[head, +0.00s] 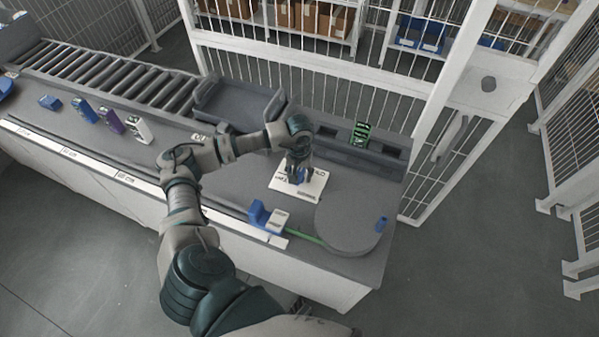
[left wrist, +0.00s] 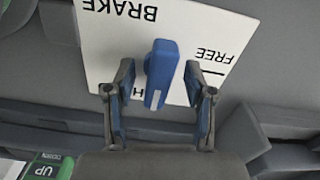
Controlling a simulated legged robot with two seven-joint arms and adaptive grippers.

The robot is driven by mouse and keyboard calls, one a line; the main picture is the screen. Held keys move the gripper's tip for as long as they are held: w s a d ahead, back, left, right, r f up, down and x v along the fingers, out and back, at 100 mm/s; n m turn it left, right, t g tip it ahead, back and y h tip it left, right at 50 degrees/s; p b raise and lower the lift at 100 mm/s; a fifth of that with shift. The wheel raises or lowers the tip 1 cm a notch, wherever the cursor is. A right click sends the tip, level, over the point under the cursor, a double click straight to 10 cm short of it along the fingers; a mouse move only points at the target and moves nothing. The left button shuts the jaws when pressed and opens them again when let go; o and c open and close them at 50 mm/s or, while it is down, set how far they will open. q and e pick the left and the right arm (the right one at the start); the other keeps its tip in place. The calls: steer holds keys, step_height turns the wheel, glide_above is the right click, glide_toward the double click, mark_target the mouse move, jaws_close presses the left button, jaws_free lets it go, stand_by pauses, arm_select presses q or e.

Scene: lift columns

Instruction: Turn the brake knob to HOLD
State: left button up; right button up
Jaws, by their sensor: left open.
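The brake knob (left wrist: 161,72) is a blue bar-shaped handle with a pale mark at its lower end, on a white plate (left wrist: 100,48) lettered BRAKE and FREE. A letter H shows at the plate's lower edge; the rest of that word is hidden. In the left wrist view the knob stands between the two fingers of my open left gripper (left wrist: 160,95), with a gap on each side. In the head view my left gripper (head: 298,172) is over the white plate (head: 311,187) and mostly hides the knob. My right gripper is not in view.
A blue and white block (head: 268,217) sits at the bench's front edge. A green-labelled panel (head: 361,134) stands behind. A roller conveyor (head: 110,77) runs left; white fencing (head: 300,60) closes the back.

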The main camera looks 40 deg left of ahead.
mark_target(299, 172)
arm_select(q)
steer(key=shift+r+p, duration=2.6)
steer(key=shift+r, duration=2)
steer(key=shift+f, duration=0.1)
